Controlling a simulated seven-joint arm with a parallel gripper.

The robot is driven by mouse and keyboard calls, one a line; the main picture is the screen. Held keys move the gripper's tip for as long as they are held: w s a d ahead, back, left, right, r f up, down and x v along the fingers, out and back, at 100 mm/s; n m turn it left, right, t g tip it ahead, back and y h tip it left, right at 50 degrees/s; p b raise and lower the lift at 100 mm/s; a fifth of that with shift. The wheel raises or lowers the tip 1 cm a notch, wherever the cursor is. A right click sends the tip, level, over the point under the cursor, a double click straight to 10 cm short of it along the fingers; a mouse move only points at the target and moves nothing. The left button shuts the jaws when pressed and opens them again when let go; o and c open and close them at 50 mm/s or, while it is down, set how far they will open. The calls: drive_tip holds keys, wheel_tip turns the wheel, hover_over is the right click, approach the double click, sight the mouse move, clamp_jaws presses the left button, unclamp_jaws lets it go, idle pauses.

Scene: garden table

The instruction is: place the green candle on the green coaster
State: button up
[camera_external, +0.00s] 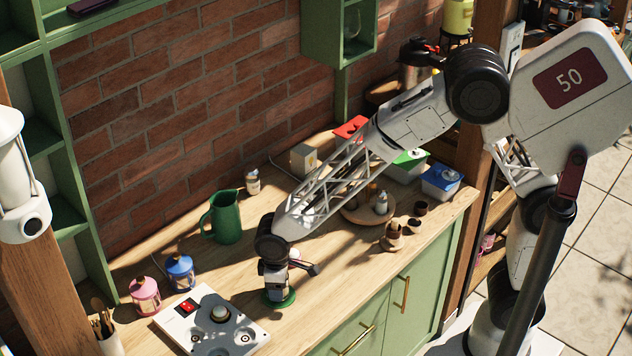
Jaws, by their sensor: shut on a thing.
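The green coaster (288,300) is a flat round disc on the wooden counter, near its front edge. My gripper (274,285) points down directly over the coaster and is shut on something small. The held thing is mostly hidden by my gripper, and I cannot make out its colour or shape clearly; it fits the place of the green candle. I cannot tell whether it touches the coaster or hangs just above it.
A green jug (226,218) stands behind my gripper. A blue lantern (180,271), a pink lantern (145,297) and a white panel (240,338) are to the left. A round wooden tray (352,215) and lidded tubs (441,182) are to the right. The counter right of the coaster is clear.

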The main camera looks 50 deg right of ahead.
drive_tip(key=o, duration=1.3)
wheel_tip(320, 180, up, 12)
drive_tip(key=shift+r, duration=0.1)
idle(0.3)
drive_tip(key=shift+d, duration=0.1)
